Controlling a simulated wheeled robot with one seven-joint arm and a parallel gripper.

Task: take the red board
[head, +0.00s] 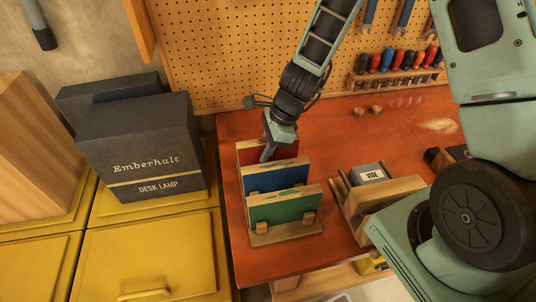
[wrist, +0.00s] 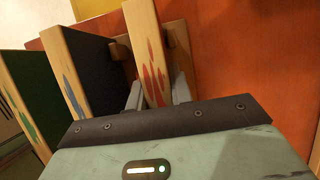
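The red board (head: 272,152) stands upright at the back of a wooden rack (head: 287,234) on the orange-red bench, behind a blue board (head: 277,178) and a green board (head: 284,207). My gripper (head: 268,148) reaches down over the red board from above and partly hides it. In the wrist view, the red board (wrist: 148,45) shows its wooden edge with red marks. It lies between the two fingers of my gripper (wrist: 158,92), one on each side. Both fingers are very close to it; whether they press on it cannot be told.
The blue board (wrist: 80,70) is close beside one finger in the wrist view. A wooden holder (head: 385,195) with a grey box stands to the right. A desk lamp box (head: 145,150) sits on yellow cabinets at left.

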